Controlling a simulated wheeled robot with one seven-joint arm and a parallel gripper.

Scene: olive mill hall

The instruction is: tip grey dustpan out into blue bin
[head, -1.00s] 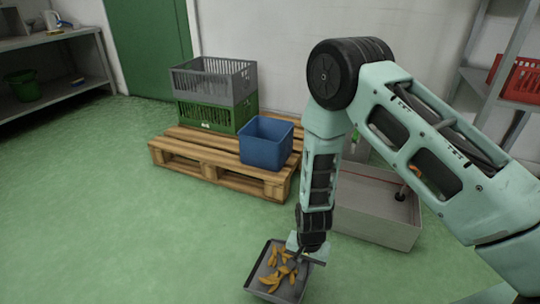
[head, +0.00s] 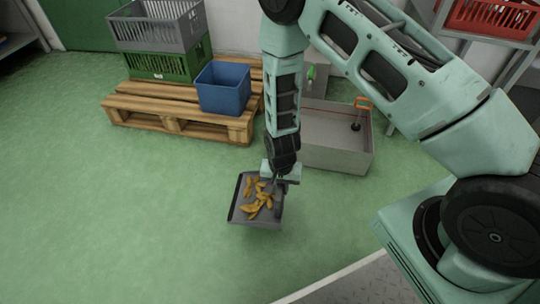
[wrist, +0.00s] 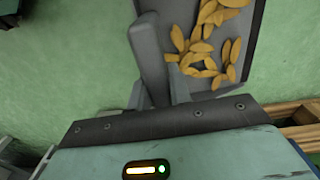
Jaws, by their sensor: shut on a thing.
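The grey dustpan (head: 240,212) hangs from my gripper (head: 277,182) in the head view, in front of the pallet and clear of the bin. Several yellow-brown leaf-like pieces (head: 258,198) lie in it. The wrist view shows the dustpan (wrist: 262,45) with the pieces (wrist: 205,45), and my gripper (wrist: 160,95) shut at its handle side. The exact grip is partly hidden. The blue bin (head: 223,90) stands upright on the right part of the pallet, to the upper left of the dustpan. Its inside looks empty from here, though its bottom is hidden.
The wooden pallet (head: 180,118) also carries a grey crate (head: 160,28) stacked on a green crate (head: 165,66). A grey open-topped basin (head: 335,150) stands right of the pallet. A red crate (head: 490,18) sits on a shelf at right. The green floor at left is clear.

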